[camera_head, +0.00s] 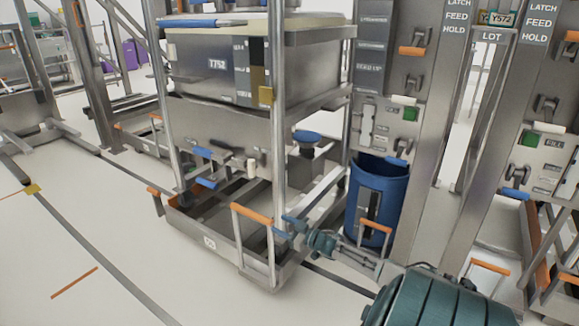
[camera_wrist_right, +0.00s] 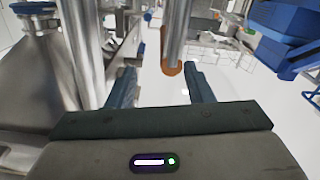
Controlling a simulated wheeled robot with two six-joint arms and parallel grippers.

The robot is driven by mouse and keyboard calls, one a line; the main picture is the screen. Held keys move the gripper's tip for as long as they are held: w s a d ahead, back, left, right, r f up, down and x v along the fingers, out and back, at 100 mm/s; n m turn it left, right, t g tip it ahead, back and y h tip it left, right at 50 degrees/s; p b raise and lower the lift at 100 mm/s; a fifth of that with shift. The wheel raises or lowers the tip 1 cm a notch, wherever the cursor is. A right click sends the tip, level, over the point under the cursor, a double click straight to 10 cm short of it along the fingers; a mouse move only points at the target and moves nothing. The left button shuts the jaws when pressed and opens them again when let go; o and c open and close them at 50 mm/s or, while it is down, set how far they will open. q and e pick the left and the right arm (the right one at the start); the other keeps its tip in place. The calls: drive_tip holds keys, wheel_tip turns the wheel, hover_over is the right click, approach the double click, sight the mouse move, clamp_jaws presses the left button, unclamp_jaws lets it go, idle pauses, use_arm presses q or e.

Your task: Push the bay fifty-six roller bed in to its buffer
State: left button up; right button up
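The low grey roller bed (camera_head: 210,243) sits at floor level under the tall metal frame. A small white plate on its front is too blurred to read surely. A push handle with an orange bar (camera_head: 250,214) on metal posts stands at its front end. My right gripper (camera_head: 284,228) is at the right end of this handle. In the right wrist view the gripper (camera_wrist_right: 162,88) has its fingers well apart. My left gripper is in neither view.
A grey bin (camera_head: 200,62) marked T752 rests high in the frame. A blue barrel (camera_head: 375,195) stands right of the bed, beside panelled columns with levers (camera_head: 412,90). More orange-handled equipment is at far right. Open pale floor (camera_head: 80,250) lies to the left.

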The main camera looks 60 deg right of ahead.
drive_tip(key=shift+s+p, duration=0.4)
drive_tip(key=shift+s, duration=1.2)
